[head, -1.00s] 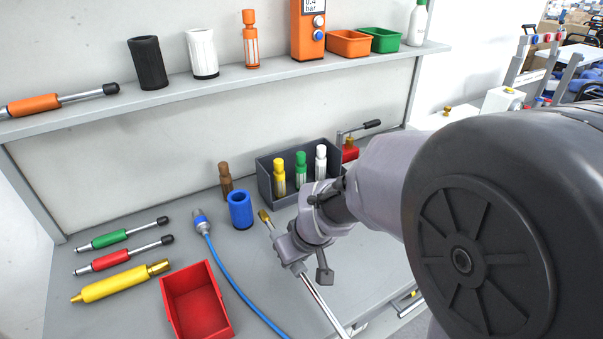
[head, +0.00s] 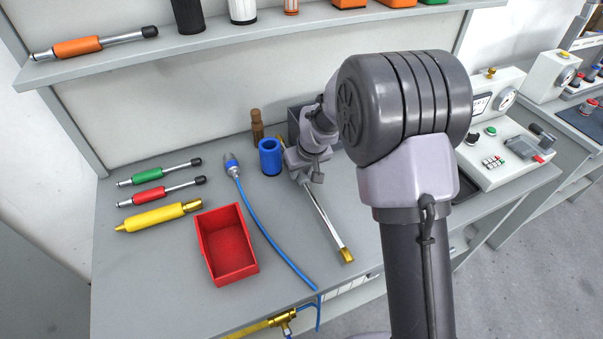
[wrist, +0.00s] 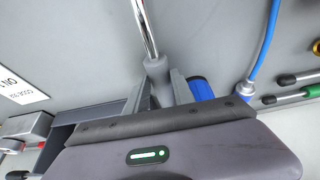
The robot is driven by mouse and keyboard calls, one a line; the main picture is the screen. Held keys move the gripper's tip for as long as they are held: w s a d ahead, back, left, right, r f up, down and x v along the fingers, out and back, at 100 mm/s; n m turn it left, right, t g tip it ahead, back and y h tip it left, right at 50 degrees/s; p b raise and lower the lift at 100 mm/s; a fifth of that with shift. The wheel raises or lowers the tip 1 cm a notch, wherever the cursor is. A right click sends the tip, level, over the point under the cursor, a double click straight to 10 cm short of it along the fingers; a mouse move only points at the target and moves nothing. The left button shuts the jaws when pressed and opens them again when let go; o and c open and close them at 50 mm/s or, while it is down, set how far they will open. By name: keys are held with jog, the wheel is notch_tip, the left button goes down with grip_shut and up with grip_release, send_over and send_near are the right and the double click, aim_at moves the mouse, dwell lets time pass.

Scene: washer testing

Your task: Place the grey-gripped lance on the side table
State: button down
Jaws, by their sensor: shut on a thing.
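The grey-gripped lance (head: 324,214) is a long chrome tube with brass ends. It slants over the grey workbench, its near brass end pointing toward the bench's front edge. My gripper (head: 301,163) is shut on it near its far end, just right of the blue cup. In the wrist view, the grey grip (wrist: 157,68) sits between my fingers (wrist: 163,88) and the chrome tube runs up out of the picture. I cannot tell how far the lance is above the bench. No surface can be clearly identified as the side table.
The bench holds the blue cup (head: 270,157), a brown bottle (head: 257,126), a red bin (head: 228,245), a blue hose (head: 267,232), and green (head: 160,174), red (head: 162,191) and yellow (head: 160,216) tools. A dark bin (head: 294,124) is partly hidden behind my arm. A gauge unit (head: 492,150) stands right.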

jog(key=shift+f, duration=0.6)
jog(key=shift+r, duration=0.2)
jog(key=shift+f, duration=0.1)
jog(key=c, duration=1.1)
grip_release()
jog(key=shift+o, duration=0.2)
